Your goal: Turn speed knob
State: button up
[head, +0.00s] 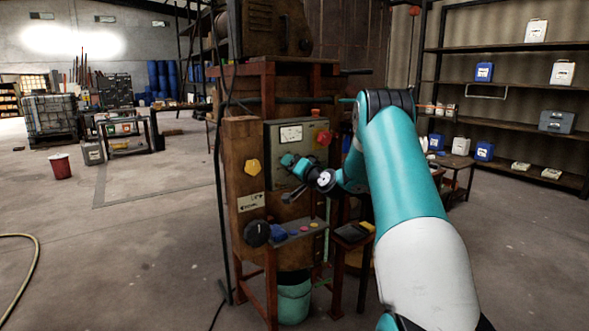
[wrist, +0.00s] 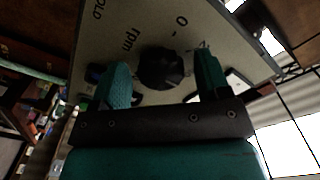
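The round black speed knob (wrist: 162,68) sits on a grey panel (wrist: 115,50) in the wrist view, near the printed words "rpm" and "0". My gripper (wrist: 163,74) is open, with one teal finger on each side of the knob. A gap shows between each finger and the knob; I cannot tell how deep the fingertips reach. In the head view the end of my arm is in front of the grey control panel (head: 292,134) on the brown machine and hides the knob there.
A teal bucket (head: 294,303) stands underneath. Open floor lies to the left.

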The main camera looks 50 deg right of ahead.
jog(key=b+v, duration=0.6)
jog(key=v, duration=1.1)
jog(key=shift+s+b, duration=0.2)
jog(key=shift+b, duration=0.1)
jog(key=w+a+r+n+g+y+p, duration=0.1)
jog(key=a+n+g+y, duration=0.2)
jog(key=a, duration=0.7)
jog(key=w+a+n+g+y+p, duration=0.15)
jog(key=a+n+y, duration=0.25)
jog(key=a, duration=0.6)
jog(key=w+a+r+n+g+y+p, duration=0.1)
jog(key=w+a+n+g+y, duration=0.2)
jog(key=a, duration=0.7)
jog(key=s+a+n+g+y+p, duration=0.2)
jog(key=s+a+n+g, duration=0.4)
jog(key=s+a, duration=0.8)
jog(key=s+a+n+g+h+p, duration=0.1)
jog(key=s+a+n+g+h, duration=0.1)
jog(key=s, duration=0.9)
jog(key=shift+a+f+n+g+h, duration=0.35)
jog(key=shift+a+g+h, duration=0.3)
jog(key=shift+g, duration=0.3)
